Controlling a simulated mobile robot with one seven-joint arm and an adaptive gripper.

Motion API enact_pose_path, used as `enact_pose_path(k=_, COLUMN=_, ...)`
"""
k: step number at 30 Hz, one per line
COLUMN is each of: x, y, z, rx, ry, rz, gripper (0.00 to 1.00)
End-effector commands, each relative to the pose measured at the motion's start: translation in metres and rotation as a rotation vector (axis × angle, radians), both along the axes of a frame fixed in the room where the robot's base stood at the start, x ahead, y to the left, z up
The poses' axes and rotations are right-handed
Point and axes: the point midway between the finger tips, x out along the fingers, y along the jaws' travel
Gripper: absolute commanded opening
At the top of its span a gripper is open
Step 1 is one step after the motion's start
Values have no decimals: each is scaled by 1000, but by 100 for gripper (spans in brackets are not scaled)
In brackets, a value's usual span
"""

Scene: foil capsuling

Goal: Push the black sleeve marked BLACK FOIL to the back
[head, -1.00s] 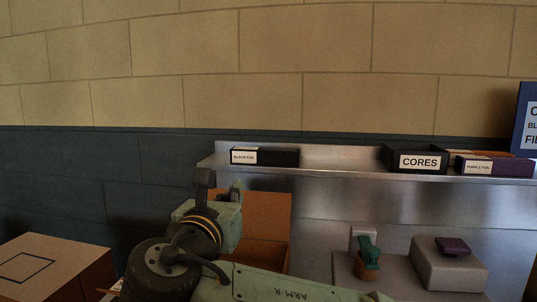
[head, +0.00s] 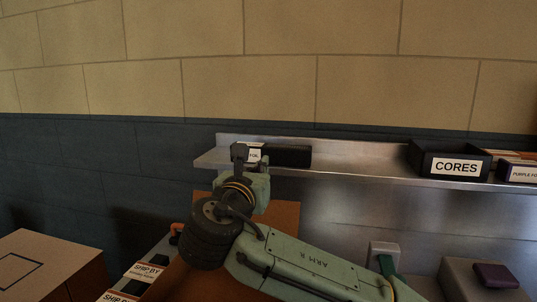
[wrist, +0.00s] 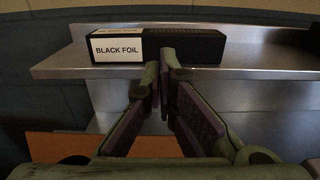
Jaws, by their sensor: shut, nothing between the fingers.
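The black sleeve (head: 289,156) lies on the metal shelf near its left end, its long side along the shelf. In the wrist view the sleeve (wrist: 199,46) shows its white BLACK FOIL label at the left of its front face. My gripper (wrist: 168,56) is shut and empty, its fingertips in front of the sleeve's front face, right of the label. I cannot tell whether they touch it. In the head view my gripper (head: 239,152) and wrist hide most of the label. The shelf (wrist: 262,63) has bare surface around the sleeve and a raised back edge behind it.
A black CORES box (head: 420,160) and a purple foil sleeve (head: 518,173) stand farther right on the shelf. Below are an open orange-brown box (head: 284,217), a cardboard box (head: 72,262) at left and a grey block (head: 460,275) at right. The shelf between sleeve and CORES is clear.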

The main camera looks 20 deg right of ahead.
Motion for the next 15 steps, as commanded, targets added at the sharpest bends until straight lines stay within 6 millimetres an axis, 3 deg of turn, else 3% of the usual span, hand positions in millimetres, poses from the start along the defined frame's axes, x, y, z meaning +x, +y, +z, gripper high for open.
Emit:
enact_pose_path(k=6, x=35, y=-25, z=3, rx=2, ry=2, rz=-2, gripper=0)
enact_pose_path(k=15, x=57, y=-39, z=0, rx=1, ry=1, rz=0, gripper=0)
